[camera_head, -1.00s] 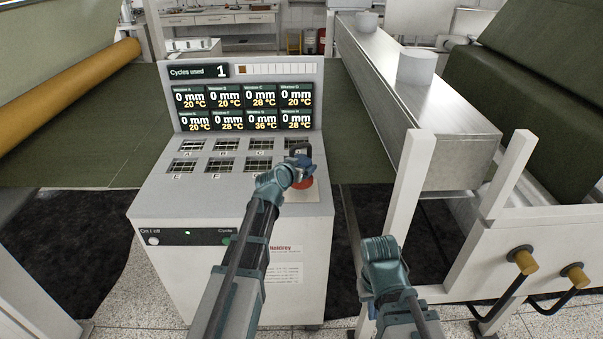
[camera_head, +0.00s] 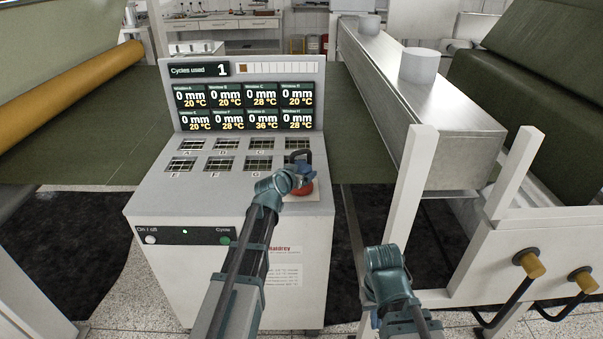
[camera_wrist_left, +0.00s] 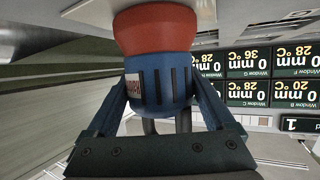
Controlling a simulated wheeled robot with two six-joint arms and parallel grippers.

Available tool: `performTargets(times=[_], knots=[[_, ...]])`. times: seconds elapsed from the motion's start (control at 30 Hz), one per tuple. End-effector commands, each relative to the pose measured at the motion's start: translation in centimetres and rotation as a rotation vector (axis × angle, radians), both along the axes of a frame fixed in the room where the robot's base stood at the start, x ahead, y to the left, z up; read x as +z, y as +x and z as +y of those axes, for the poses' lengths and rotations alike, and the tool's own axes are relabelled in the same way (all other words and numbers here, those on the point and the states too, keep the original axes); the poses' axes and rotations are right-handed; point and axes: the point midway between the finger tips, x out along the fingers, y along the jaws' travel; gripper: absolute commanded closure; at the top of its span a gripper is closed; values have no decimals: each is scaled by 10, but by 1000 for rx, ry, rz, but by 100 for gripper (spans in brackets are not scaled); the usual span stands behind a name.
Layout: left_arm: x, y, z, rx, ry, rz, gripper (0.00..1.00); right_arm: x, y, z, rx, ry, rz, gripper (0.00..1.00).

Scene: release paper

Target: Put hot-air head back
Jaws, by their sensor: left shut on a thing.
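The hot-air head has a blue slotted body, a red base and a dark handle. In the head view its red base (camera_head: 302,192) is at the right front of the machine's top, over a pale pad (camera_head: 312,197). In the left wrist view the blue body (camera_wrist_left: 160,84) sits between my fingers, with the red base at the top of the picture. My left gripper (camera_head: 297,178) is shut on it. I cannot tell whether the base touches the pad. My right gripper (camera_head: 384,258) is low, in front of the machine's right side, with its fingertips unclear.
The white machine (camera_head: 160,205) has several grated windows (camera_head: 220,164) and a display panel (camera_head: 246,108) behind them. A white post (camera_head: 412,200) and metal beam (camera_head: 455,130) stand to the right. Green cloth (camera_head: 95,130) runs behind the machine.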

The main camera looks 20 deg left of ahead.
Motion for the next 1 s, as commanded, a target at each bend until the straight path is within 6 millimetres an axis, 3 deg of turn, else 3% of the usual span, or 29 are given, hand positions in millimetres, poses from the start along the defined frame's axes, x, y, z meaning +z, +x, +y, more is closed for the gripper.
performTargets(times=[0.13, 0.17, 0.2, 0.53, 1.0], knots=[[-3, 0, 0, 2, 0, -3, 100, -3, 0, 0, 0, 0, 0, 100], [-3, 0, 0, 0, 0, 0, 9, -3, 0, 0, 0, 0, 0, 100], [-2, 0, 0, 0, 0, 0, 2, -2, 0, 0, 0, 0, 0, 100], [3, 0, 0, 0, 0, 0, 0, 3, 0, 0, 0, 0, 0, 100], [37, -84, 9, 2, 0, 0, 0, 37, 0, 0, 0, 0, 0, 100]])
